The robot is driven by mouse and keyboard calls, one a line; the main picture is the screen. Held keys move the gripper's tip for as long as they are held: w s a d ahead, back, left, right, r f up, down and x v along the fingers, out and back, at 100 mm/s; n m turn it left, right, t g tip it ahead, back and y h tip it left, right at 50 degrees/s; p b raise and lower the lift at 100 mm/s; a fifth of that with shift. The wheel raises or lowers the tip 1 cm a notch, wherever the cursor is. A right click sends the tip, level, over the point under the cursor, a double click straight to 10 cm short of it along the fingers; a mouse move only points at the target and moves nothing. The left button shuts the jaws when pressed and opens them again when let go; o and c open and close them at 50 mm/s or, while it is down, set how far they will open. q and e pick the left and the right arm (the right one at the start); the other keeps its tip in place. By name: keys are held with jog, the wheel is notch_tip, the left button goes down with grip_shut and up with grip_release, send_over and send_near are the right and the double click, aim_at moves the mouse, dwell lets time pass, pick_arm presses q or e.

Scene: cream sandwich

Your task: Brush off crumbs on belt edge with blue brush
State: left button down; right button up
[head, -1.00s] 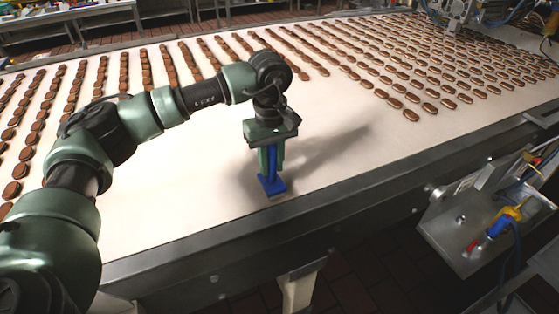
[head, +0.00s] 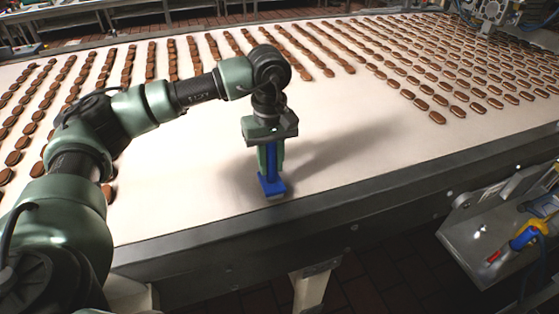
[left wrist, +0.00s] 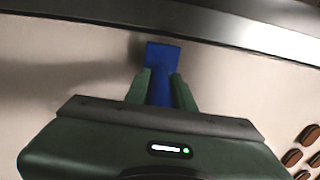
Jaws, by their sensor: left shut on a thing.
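The blue brush (head: 272,187) is upright with its head down at the pale belt (head: 200,215), close to the belt's near edge. My left gripper (head: 270,165) is shut on its handle from above. In the left wrist view the brush (left wrist: 163,54) shows between the two green fingers (left wrist: 159,88), with the metal belt edge (left wrist: 200,22) just beyond it. I cannot make out any crumbs in either view. The right gripper is not in view.
Rows of brown sandwich cookies (head: 420,85) cover the far and right parts of the belt, with more at the left. A dark metal rail (head: 330,220) runs along the near side. A metal box with cables (head: 500,225) stands at the right.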

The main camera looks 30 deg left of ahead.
pick_arm(q)
jog(key=shift+s+a, duration=0.35)
jog(key=shift+w+d+r, duration=0.1)
jog(key=shift+r+p, duration=2.1)
jog(key=shift+r, duration=1.4)
jog(key=shift+f, duration=0.1)
